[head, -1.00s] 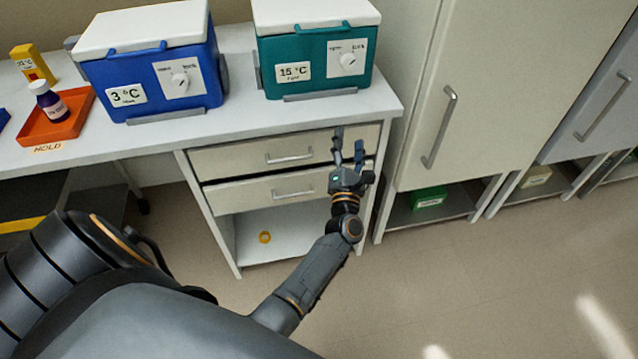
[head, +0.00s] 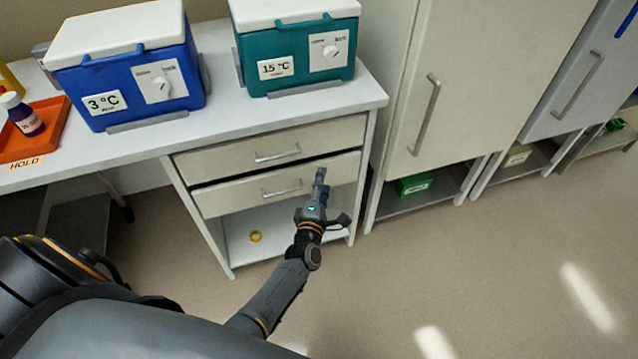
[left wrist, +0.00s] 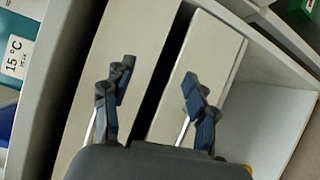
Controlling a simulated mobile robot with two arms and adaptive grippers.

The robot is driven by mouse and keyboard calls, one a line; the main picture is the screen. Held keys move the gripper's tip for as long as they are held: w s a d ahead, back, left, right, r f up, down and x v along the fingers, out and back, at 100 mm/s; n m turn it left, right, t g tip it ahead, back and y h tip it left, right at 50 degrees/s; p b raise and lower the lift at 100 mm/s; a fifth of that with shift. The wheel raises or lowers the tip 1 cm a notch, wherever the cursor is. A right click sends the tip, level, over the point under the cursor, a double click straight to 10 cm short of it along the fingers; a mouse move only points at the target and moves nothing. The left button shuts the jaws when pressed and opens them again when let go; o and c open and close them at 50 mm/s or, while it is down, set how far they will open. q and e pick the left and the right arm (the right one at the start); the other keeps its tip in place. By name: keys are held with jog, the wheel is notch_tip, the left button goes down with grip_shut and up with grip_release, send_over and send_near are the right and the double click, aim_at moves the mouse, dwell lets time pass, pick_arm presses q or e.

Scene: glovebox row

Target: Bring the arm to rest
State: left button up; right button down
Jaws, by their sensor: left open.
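My left gripper (head: 321,182) is in front of the drawer unit, over the right part of the lower drawer (head: 230,199) as the head view shows it. It is open and holds nothing. In the left wrist view its two fingers (left wrist: 158,90) stand apart, with the pale drawer fronts behind them. I cannot tell the exact gap between the fingers and the drawer fronts. My right gripper is not in view.
On the bench (head: 350,93) stand a blue cooler box (head: 125,95), a teal cooler box (head: 295,45) and an orange tray (head: 50,130) with a bottle (head: 22,113). Tall cabinets (head: 470,70) stand right. Floor in front is clear.

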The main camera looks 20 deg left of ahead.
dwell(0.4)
pick_arm(q)
jog(key=s+d+f+m+g+h, duration=0.2)
jog(key=s+d+f+m+g, duration=0.15)
jog(key=s+f+m, duration=0.55)
jog(key=s+d+f+m+g+h, duration=0.25)
jog(key=s+f+m+g, duration=0.2)
jog(key=s+f, duration=0.85)
jog(key=s+a+f+m+g, duration=0.1)
jog(key=s+f+m+g, duration=0.1)
jog(key=s, duration=0.7)
jog(key=s+a+f+m+g, duration=0.2)
jog(key=s+f+m, duration=0.3)
jog(key=s, duration=0.5)
jog(key=s+a+f+m+g+p, duration=0.1)
jog(key=s+a+f+m+g, duration=0.1)
jog(key=s+f+m+g, duration=0.2)
jog(key=s+f, duration=0.3)
jog(key=s, duration=0.2)
jog(key=shift+s+f, duration=0.2)
jog(key=shift+s, duration=0.05)
jog(key=shift+a+y, duration=0.1)
jog(key=shift+y, duration=0.15)
